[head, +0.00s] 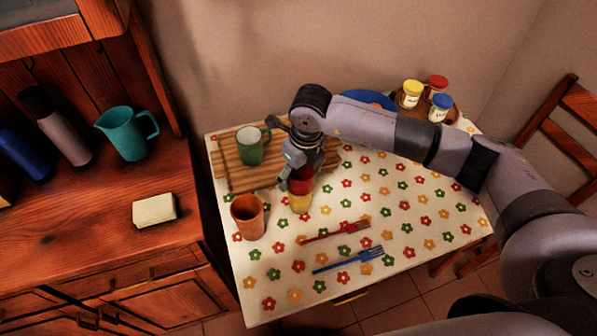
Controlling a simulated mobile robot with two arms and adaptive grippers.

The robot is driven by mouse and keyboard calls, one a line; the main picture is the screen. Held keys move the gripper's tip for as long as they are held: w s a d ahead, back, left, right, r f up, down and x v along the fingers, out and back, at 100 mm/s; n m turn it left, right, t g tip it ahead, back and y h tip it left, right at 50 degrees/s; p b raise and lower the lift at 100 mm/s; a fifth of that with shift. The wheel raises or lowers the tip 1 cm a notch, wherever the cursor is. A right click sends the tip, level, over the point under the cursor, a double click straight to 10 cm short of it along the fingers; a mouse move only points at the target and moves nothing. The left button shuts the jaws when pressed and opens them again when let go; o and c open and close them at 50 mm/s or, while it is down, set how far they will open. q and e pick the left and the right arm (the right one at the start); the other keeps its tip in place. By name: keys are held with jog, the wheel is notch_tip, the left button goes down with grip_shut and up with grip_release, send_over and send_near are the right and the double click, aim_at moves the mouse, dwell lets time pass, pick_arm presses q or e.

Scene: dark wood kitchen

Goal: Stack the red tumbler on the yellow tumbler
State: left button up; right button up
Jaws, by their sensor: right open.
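The red tumbler (301,185) shows just below my right gripper, directly above the yellow tumbler (300,202). It looks upright and seated on the yellow one, though the gripper covers its upper part. The yellow tumbler stands on the flowered tablecloth (400,222), near the front edge of a striped wooden board. My right gripper (291,178) is open at the red tumbler's rim, with its wrist above. I cannot tell if a finger still touches the red tumbler. My left gripper is not in view.
An orange cup (248,217) stands left of the tumblers. A green mug (252,146) is on the striped board (240,179). A red fork (336,232) and blue fork (348,260) lie in front. Lidded jars (411,94) stand at the back right. The table's right side is clear.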

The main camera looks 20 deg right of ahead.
jog(key=shift+r, duration=0.1)
jog(key=shift+r+p, duration=0.25)
jog(key=shift+p, duration=0.15)
jog(key=shift+r+p, duration=0.45)
jog(key=shift+p, duration=0.05)
notch_tip(320, 180, up, 12)
jog(key=s+b, duration=0.1)
jog(key=b, duration=0.2)
jog(key=shift+s+d+f, duration=0.25)
jog(key=shift+s+d, duration=0.05)
jog(key=shift+d, duration=0.1)
jog(key=shift+s+f, duration=0.1)
